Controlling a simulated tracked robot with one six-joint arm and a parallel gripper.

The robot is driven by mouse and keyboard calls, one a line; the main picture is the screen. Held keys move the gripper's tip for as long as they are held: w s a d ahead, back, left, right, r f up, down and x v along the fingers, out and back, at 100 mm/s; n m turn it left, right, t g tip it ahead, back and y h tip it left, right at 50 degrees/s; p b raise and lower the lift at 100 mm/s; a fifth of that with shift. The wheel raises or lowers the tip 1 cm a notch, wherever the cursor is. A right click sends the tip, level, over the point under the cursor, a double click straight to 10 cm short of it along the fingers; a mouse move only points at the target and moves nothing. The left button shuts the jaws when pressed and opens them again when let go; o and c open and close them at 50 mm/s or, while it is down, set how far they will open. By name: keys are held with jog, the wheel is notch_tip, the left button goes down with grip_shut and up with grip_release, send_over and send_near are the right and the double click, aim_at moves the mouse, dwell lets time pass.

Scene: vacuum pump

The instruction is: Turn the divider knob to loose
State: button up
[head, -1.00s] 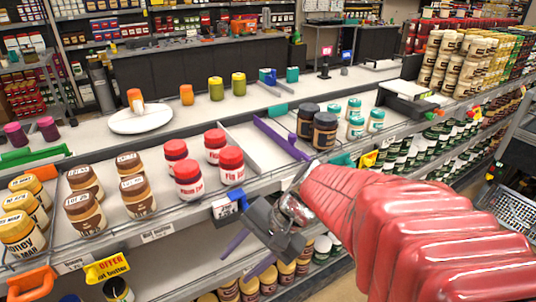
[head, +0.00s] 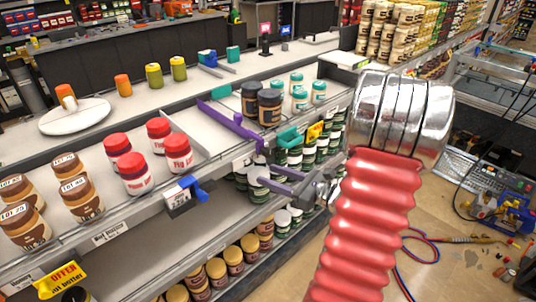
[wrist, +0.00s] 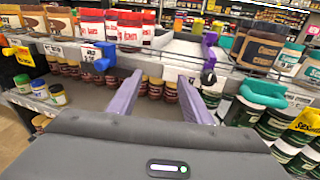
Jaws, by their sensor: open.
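A long purple divider (head: 228,120) lies across the white shelf between the red-lidded jars and the dark-lidded jars. Its front end (wrist: 209,42) shows in the wrist view, with a small dark round knob (wrist: 208,78) just below it at the shelf edge. My gripper (head: 264,176) is at the shelf front in the head view, below the divider's front end. In the wrist view my gripper (wrist: 160,80) has its two purple fingers apart with nothing between them.
A blue clip with a tag (head: 185,193) sits on the shelf edge to the left, and a teal clip (head: 290,137) to the right. Red-lidded jars (head: 140,172) stand near the edge.

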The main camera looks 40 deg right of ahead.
aim_at(270, 155)
jog(key=s+d+f+m+t+h, duration=0.1)
jog(key=s+d+f+m+h, duration=0.1)
jog(key=d, duration=0.6)
jog(key=s+m+h, duration=0.1)
jog(key=m+h, duration=0.1)
jog(key=shift+d+m+t, duration=0.15)
jog(key=shift+m+t, duration=0.15)
jog(key=shift+m, duration=0.1)
jog(key=shift+f, duration=0.1)
jog(key=w, duration=1.3)
jog(key=shift+w+a, duration=0.25)
jog(key=shift+w, duration=0.1)
jog(key=shift+c, duration=0.4)
jog(key=c, duration=0.9)
jog(key=shift+d, duration=0.2)
jog(key=shift+c, duration=0.4)
jog(key=shift+a, duration=0.15)
